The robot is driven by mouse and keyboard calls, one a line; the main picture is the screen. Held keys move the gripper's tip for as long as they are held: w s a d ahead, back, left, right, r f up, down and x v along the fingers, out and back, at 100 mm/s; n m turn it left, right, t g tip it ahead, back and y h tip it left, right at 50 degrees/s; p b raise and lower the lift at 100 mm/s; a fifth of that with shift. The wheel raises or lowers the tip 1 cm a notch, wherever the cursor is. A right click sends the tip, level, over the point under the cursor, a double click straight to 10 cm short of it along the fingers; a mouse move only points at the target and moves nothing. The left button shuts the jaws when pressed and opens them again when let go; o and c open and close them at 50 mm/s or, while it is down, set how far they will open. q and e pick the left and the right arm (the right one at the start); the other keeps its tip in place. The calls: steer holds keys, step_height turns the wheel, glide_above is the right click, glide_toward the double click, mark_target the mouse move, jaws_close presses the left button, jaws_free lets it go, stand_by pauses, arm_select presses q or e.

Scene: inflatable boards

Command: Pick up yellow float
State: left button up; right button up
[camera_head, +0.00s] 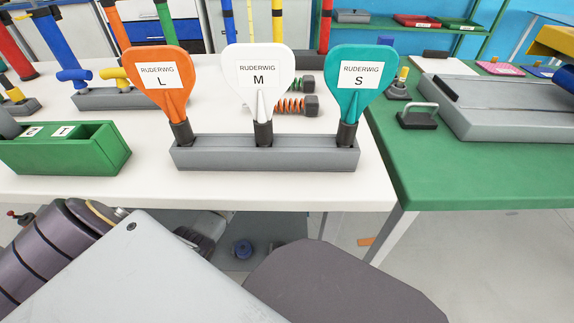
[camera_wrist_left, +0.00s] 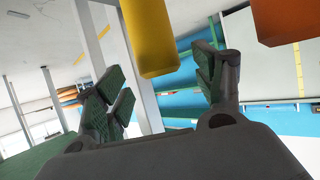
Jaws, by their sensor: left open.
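In the left wrist view a yellow float (camera_wrist_left: 150,38), a rounded block, enters from the top edge and shows between the two fingers, apart from both. My left gripper (camera_wrist_left: 165,85) is open, with dark ribbed pads and nothing between its tips that I can see held. Its distance from the float is hard to tell. In the head view a yellow shape (camera_head: 553,42) shows at the top right edge, cut off; I cannot tell if it is the same thing. My left gripper is not seen in the head view. My right gripper is in no view.
A grey holder (camera_head: 265,153) with orange, white and teal paddles stands on the white table (camera_head: 230,188). A green box (camera_head: 65,150) is to its left. The green table (camera_head: 480,165) bears a grey board (camera_head: 500,120) and a clamp (camera_head: 417,118). An orange block (camera_wrist_left: 285,20) shows in the wrist view.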

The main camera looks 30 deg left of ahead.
arm_select(q)
steer(key=shift+b+x, duration=0.8)
steer(key=shift+x, duration=0.75)
steer(key=c, duration=1)
